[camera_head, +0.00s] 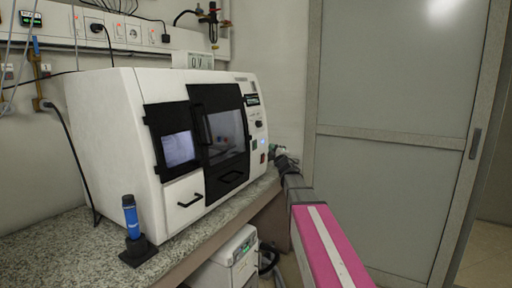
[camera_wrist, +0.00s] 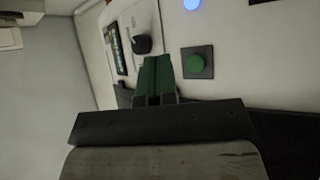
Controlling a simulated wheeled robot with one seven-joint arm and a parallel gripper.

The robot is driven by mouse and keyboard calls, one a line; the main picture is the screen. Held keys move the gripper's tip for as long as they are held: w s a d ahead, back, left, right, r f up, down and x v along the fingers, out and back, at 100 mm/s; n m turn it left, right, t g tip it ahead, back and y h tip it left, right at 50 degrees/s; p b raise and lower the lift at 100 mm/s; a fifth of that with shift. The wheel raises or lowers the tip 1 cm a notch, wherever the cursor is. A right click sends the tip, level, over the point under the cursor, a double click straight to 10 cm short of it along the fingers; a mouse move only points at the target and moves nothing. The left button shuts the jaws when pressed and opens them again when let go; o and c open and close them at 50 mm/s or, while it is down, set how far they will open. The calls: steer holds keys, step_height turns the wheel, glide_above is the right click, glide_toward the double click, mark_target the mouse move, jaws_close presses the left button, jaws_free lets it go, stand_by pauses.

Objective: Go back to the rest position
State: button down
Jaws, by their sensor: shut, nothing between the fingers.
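My gripper (camera_wrist: 157,75) shows in the wrist view with its two green fingers together and nothing between them. In front of it is the white machine's control panel, with a green button (camera_wrist: 197,63) on a dark square plate and a black knob (camera_wrist: 142,44). In the head view my arm reaches from the lower right to the right edge of the white machine (camera_head: 110,130). My gripper (camera_head: 274,150) is small there, beside the machine's front panel, and its fingers are hard to make out. I cannot tell whether it touches the panel.
The machine stands on a speckled bench (camera_head: 60,248). A white box (camera_head: 235,260) sits below the bench. A grey sliding door (camera_head: 400,110) is at the right, with open floor beyond.

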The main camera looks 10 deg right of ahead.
steer(key=s+d+f+m+g+h, duration=0.2)
steer(key=s+f+m+g+h, duration=0.3)
steer(key=f, duration=0.8)
steer(key=s+d+f+m+g+h, duration=0.1)
steer(key=s+f+m+g+h, duration=0.35)
steer(key=f, duration=0.75)
steer(key=s+a+f+m+g+y, duration=0.2)
steer(key=s+f+m+g, duration=0.2)
steer(key=s, duration=0.9)
steer(key=s+a+f+m+g+y, duration=0.1)
steer(key=s+f+m+g, duration=0.3)
steer(key=s+f+g, duration=0.4)
steer(key=s+a+f, duration=0.1)
steer(key=s+f, duration=0.4)
steer(key=shift+s+a+y, duration=0.3)
steer(key=shift+a+y, duration=0.05)
steer(key=shift+a, duration=0.05)
steer(key=shift+w, duration=0.1)
